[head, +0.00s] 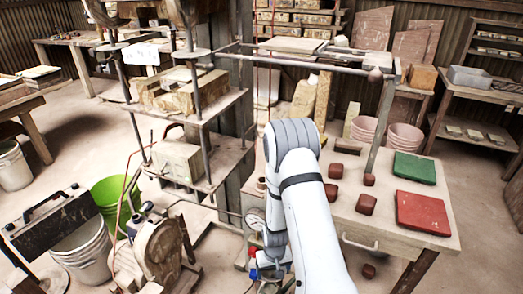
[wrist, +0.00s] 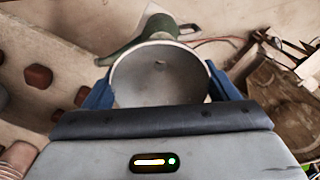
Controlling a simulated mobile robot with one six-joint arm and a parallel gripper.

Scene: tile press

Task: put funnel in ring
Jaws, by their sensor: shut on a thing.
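My gripper (wrist: 160,70) has its two blue fingers on either side of a round, pale grey-lined funnel (wrist: 160,80) in the wrist view. It is shut on the funnel, whose wide mouth faces the wrist camera. A dark green curved shape (wrist: 135,46) shows just beyond the rim; I cannot tell whether it is part of the funnel. In the head view my white arm hides most of the gripper, low in the middle beside the table's left edge. I cannot make out the ring in either view.
A shelved press frame (head: 200,120), a green bucket (head: 112,194) and a wooden machine (head: 160,255) stand left.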

